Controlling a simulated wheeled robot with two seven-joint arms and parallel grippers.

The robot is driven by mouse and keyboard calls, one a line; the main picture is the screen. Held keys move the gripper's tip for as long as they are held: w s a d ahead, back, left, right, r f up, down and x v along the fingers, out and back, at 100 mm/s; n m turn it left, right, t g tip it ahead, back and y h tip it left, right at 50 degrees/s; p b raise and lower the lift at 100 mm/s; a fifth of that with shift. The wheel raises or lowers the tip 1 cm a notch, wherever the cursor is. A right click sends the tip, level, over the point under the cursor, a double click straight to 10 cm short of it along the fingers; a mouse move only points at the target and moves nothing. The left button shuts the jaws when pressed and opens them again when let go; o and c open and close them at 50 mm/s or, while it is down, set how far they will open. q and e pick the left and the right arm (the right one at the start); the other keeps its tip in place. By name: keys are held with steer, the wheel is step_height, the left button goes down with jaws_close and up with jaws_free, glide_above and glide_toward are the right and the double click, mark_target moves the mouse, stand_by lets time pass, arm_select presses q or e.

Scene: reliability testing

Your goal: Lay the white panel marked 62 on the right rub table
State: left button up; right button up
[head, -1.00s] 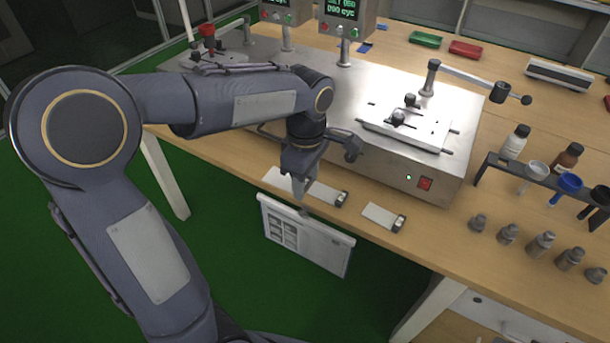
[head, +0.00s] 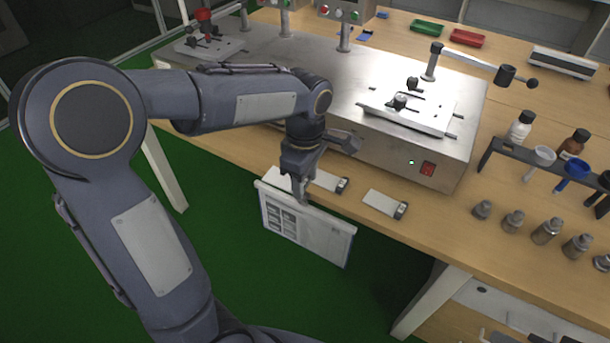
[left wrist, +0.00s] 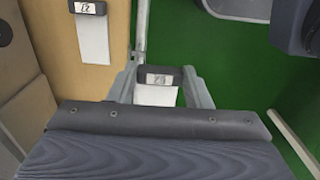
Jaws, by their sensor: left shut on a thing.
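My left gripper (head: 303,194) is shut on a white panel with a dark end block, seen between its fingers in the left wrist view (left wrist: 156,95). The block's small label is upside down and hard to read; it could be 62. The right rub table (head: 432,121) is a pale plate on top of the steel machine, behind and right of the gripper. My right gripper is not in view.
A sheet (head: 310,235) hangs at the bench's front edge. Bottles (head: 520,125) and weights (head: 547,231) stand at right.

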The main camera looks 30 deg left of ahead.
arm_select(q)
steer(key=shift+f+b, duration=1.65)
steer(key=shift+f, duration=0.95)
